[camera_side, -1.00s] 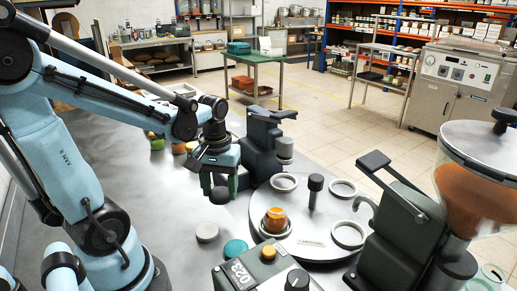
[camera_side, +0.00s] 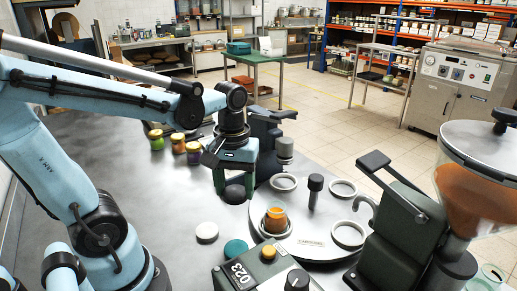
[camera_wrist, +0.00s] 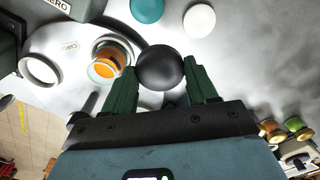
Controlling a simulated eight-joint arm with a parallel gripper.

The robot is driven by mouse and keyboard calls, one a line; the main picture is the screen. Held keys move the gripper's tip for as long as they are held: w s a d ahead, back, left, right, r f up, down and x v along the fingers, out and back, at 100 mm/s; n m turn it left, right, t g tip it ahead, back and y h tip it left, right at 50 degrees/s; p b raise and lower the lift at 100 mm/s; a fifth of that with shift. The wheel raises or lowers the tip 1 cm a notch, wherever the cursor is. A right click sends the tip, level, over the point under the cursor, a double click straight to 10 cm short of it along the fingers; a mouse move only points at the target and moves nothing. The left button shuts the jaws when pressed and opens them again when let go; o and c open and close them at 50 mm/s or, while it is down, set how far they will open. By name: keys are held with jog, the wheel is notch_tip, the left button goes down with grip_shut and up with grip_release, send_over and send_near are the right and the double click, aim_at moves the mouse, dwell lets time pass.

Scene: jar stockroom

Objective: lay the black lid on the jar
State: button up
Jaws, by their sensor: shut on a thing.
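My gripper (camera_side: 235,187) is shut on the black lid (camera_side: 234,194), which sits between its two green fingers. In the wrist view the round black lid (camera_wrist: 160,68) shows between the fingertips. The jar (camera_side: 276,221) is open glass with orange contents. It stands upright in a ring of the round carousel plate (camera_side: 305,247). The lid is to the left of the jar in the side view and apart from it. In the wrist view the jar (camera_wrist: 107,58) is just left of the lid. The lid's exact height above the table is hard to tell.
A white lid (camera_side: 207,232) and a teal lid (camera_side: 235,249) lie on the table (camera_side: 150,205). The carousel has a black centre post (camera_side: 314,190) and empty rings. A control box (camera_side: 262,272) stands in front, a hopper machine (camera_side: 405,235) at right. Several filled jars (camera_side: 178,142) stand behind.

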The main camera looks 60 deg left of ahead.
jog(key=w+d+r, duration=0.4)
jog(key=w+d, duration=0.1)
jog(key=w, duration=0.2)
jog(key=shift+d+f, duration=0.15)
jog(key=shift+f, duration=1.3)
jog(key=shift+d+f, duration=0.15)
jog(key=shift+f, duration=1.25)
jog(key=shift+f, duration=0.7)
dwell(0.5)
jog(key=o, duration=1.3)
jog(key=shift+o, duration=0.2)
jog(key=shift+r, duration=0.1)
notch_tip(320, 180, up, 7)
dwell(0.5)
